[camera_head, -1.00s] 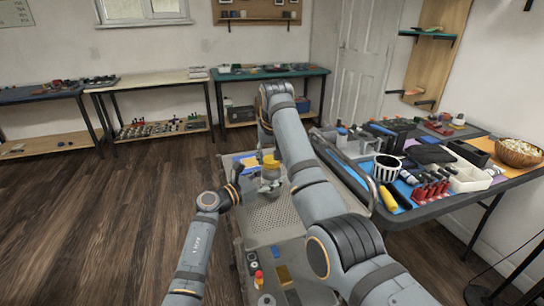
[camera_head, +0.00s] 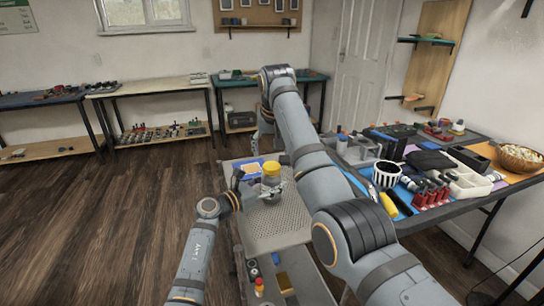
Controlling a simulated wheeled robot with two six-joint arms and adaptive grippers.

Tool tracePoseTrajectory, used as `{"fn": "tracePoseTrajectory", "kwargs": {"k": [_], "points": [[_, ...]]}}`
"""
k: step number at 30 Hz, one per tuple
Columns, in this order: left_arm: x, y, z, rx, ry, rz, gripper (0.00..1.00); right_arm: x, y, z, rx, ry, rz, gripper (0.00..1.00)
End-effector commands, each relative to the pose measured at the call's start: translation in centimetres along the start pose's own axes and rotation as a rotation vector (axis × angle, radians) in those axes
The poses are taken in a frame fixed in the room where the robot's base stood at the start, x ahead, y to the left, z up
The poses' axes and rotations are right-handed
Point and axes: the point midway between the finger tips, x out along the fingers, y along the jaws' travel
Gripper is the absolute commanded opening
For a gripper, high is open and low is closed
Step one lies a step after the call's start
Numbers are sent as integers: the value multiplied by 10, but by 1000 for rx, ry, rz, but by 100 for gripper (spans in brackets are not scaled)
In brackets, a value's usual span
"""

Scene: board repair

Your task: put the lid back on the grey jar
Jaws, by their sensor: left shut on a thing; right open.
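The grey jar (camera_head: 271,184) stands upright over the perforated top of the cart. The yellow lid (camera_head: 271,168) is on top of the jar's mouth and looks about level; whether it is fully seated is too small to tell. My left gripper (camera_head: 268,191) comes in from the left and is shut on the jar's body, partly hiding it. My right arm reaches over from the lower right and bends down at the back. My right gripper (camera_head: 260,138) is open, behind and above the jar, apart from the lid, and partly hidden by its own arm.
The cart top (camera_head: 270,232) is bare in front of the jar. A blue and yellow item (camera_head: 248,167) lies behind the jar. A lower shelf holds small items. The workbench (camera_head: 440,212) at right is crowded with tools, a striped cup (camera_head: 387,172) and a wooden bowl (camera_head: 519,157).

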Motion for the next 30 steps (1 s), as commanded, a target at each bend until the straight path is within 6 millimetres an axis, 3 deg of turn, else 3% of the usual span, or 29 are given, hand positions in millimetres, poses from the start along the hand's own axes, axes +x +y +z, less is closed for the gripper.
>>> {"fn": "tracePoseTrajectory", "kwargs": {"k": [6,12,23,26,30], "points": [[0,0,0,0,1,0,0,0,0,0,0,0,0,73],[0,0,0,0,1,0,0,0,0,0,0,0,0,98],[0,0,0,0,1,0,0,-1,0,0,-1,0,0,98],[0,0,0,0,1,0,0,-10,0,-1,-1,3,0,98],[0,0,0,0,1,0,0,-38,0,-1,-1,5,0,98]]}}
